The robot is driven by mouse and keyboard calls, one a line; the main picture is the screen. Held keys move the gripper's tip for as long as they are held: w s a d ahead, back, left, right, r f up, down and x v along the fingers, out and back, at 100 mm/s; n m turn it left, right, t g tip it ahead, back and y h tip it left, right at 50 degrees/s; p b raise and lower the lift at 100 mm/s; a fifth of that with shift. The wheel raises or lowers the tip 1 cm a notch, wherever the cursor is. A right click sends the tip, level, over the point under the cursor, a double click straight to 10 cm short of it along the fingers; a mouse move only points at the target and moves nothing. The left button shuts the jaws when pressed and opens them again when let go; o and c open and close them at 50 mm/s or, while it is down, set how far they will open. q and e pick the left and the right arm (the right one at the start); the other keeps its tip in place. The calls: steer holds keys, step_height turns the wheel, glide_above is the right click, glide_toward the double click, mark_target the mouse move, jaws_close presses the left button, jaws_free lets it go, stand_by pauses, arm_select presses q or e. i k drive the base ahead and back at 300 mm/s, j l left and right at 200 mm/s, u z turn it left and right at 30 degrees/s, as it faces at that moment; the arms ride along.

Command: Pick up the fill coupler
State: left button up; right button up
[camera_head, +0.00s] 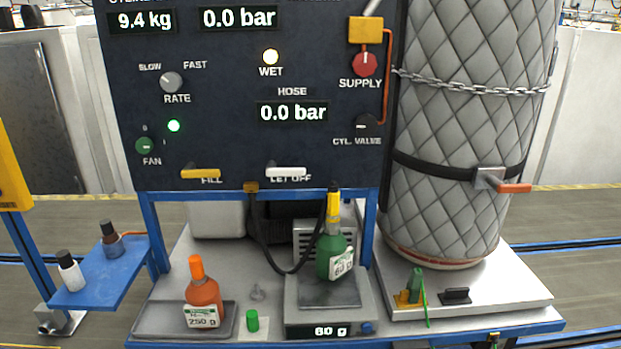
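A black hose (262,250) hangs in a loop from a brass fitting under the panel. It rises to a yellow piece with a black top (333,208), which looks like the fill coupler. This piece stands upright at the top of a green bottle (329,258) labelled 60 g. I cannot tell whether it is locked on or only resting there. The bottle stands on a scale (305,313) whose display reads 60 g. Neither of my grippers is in view.
An orange bottle (203,295) labelled 250 g stands in a grey tray, with a green cap (252,320) to its right. The dark panel (220,90) overhangs the bench. A chained, quilted cylinder (465,130) stands at right. A blue side shelf (100,275) holds two small bottles.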

mark_target(332, 216)
steer(key=i+j, duration=0.15)
steer(key=j, duration=0.25)
steer(key=i+j+z, duration=0.1)
steer(key=j, duration=0.3)
steer(key=i+j, duration=0.15)
steer(key=j, duration=0.25)
steer(key=i+j+z, duration=0.1)
steer(key=j, duration=0.35)
steer(key=i, duration=0.05)
